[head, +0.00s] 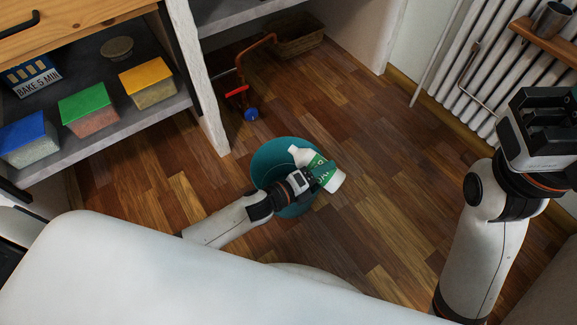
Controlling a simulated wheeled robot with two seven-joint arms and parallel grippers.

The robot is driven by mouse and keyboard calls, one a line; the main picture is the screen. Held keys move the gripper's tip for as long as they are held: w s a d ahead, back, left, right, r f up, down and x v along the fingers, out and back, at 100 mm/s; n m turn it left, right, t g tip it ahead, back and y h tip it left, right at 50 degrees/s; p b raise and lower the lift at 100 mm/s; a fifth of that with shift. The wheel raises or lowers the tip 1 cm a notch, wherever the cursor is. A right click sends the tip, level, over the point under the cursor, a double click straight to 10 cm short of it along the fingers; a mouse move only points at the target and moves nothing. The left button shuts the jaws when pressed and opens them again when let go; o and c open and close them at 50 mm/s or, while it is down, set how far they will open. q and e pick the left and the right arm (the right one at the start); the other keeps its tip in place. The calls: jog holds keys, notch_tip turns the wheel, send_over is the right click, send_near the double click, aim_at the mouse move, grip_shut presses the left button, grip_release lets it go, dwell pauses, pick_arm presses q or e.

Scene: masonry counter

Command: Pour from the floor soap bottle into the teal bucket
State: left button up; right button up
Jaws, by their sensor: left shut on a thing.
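The floor soap bottle (331,180) is white with a green label. It lies tilted over the teal bucket (266,157), its narrower white end toward the upper left and its wide end toward the lower right. The bucket stands on the wooden floor, partly hidden by the bottle and my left gripper. My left gripper (318,174) is shut on the bottle, around its labelled body. I cannot see whether liquid is flowing. My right gripper (541,125) is raised at the right edge, away from the bucket; its finger gap does not show clearly.
A shelf at left holds containers with blue (27,137), green (88,108) and yellow (149,82) lids. A red-orange pipe-like object with a blue end (251,114) and a basket (296,37) are behind the bucket. A radiator (482,60) lines the right wall. Floor right of the bucket is clear.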

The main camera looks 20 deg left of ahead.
pick_arm(q)
jog(key=shift+n+t+h+b, duration=0.5)
jog(key=shift+n+h+b, duration=0.4)
jog(key=shift+n, duration=0.9)
dwell(5.0)
